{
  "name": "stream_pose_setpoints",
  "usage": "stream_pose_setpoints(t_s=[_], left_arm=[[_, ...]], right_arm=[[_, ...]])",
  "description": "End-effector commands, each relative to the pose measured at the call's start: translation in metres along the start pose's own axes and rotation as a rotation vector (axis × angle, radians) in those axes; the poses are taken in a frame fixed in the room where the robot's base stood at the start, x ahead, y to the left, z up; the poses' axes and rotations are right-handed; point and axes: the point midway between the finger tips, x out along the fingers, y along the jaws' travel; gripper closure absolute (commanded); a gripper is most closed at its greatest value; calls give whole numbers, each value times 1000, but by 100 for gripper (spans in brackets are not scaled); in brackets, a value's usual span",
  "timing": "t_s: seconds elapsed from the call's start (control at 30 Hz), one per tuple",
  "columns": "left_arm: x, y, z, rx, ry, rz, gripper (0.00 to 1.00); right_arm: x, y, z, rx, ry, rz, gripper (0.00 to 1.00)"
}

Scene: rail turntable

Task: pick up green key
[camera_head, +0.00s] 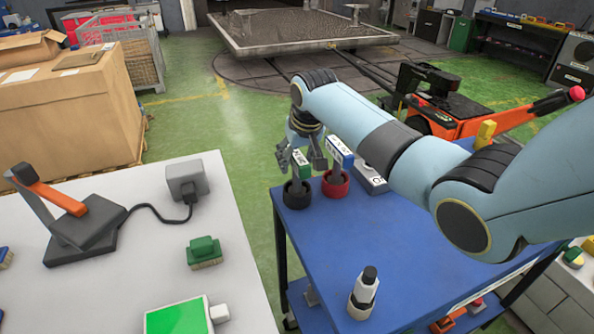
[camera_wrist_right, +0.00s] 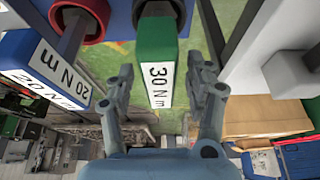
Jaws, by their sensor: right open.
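The green key (camera_head: 301,171) stands in a dark round holder (camera_head: 296,194) at the blue table's far left corner. In the right wrist view the green key (camera_wrist_right: 155,45) shows a white "30 N m" label. My right gripper (camera_head: 300,156) is open around its upper end. In the wrist view the open fingers (camera_wrist_right: 161,78) lie on either side of the key, with gaps visible. The holder partly hides the key's lower end. My left gripper is not in view.
A blue "20 N m" key (camera_head: 341,152) stands close by in a red holder (camera_head: 335,188). A grey labelled block (camera_head: 371,181) is beside it. A white and black bottle-like item (camera_head: 362,294) stands nearer on the blue table (camera_head: 310,245), which has bare space between.

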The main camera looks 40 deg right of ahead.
Motion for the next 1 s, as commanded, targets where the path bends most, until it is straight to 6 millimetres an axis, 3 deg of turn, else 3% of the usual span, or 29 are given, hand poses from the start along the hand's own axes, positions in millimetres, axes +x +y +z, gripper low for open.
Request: stream_pose_setpoints(t_s=[0.57,1.0], left_arm=[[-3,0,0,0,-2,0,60],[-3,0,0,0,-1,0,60]], right_arm=[[4,0,2,0,0,0,46],[4,0,2,0,0,0,100]])
